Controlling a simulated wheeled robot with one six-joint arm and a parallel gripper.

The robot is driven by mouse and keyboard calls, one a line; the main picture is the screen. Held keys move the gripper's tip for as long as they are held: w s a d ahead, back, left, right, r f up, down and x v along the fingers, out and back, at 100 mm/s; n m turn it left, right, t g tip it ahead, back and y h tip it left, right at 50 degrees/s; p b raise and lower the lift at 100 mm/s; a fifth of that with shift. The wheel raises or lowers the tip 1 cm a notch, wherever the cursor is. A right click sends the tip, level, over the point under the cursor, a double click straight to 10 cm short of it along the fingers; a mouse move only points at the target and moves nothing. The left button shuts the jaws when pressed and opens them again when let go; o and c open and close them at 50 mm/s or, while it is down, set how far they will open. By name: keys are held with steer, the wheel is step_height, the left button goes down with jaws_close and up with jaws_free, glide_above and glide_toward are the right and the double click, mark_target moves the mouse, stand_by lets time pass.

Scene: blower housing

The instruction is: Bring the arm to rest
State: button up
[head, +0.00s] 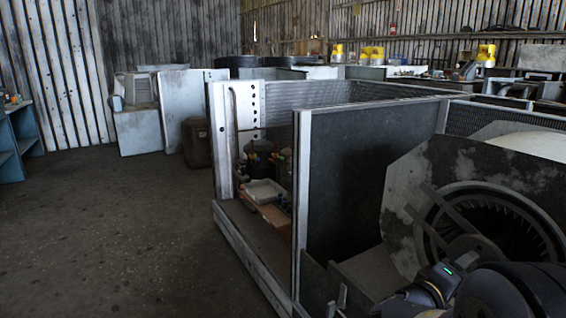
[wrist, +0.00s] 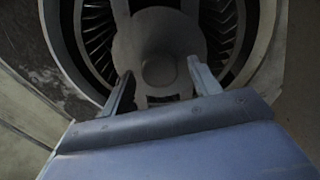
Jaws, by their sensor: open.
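In the wrist view my gripper (wrist: 160,84) has its two fingers spread apart with nothing between them. Beyond the fingers is the round hub (wrist: 160,55) of a blower wheel, with dark fins around it inside a pale ring. I cannot tell whether the fingertips touch anything. In the head view my dark arm (head: 510,292) is at the lower right, with a small green light on it. It is in front of the grey blower housing (head: 405,190) and its finned wheel (head: 515,228). The gripper's fingers are hidden in the head view.
A metal frame with a dark panel (head: 368,185) stands left of the blower. A shelf in the frame (head: 262,238) holds small parts and boxes. Pale cabinets (head: 138,130) and a brown bin (head: 197,142) stand farther back. The concrete floor (head: 110,240) at the left is open.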

steer(key=p+v, duration=0.2)
steer(key=v, duration=0.8)
steer(key=w+d+n+p, duration=0.5)
steer(key=d+n+p, duration=0.4)
steer(key=n+p, duration=1)
steer(key=p, duration=0.6)
steer(key=shift+d, duration=0.2)
stand_by(0.7)
steer(key=shift+f, duration=0.15)
stand_by(0.4)
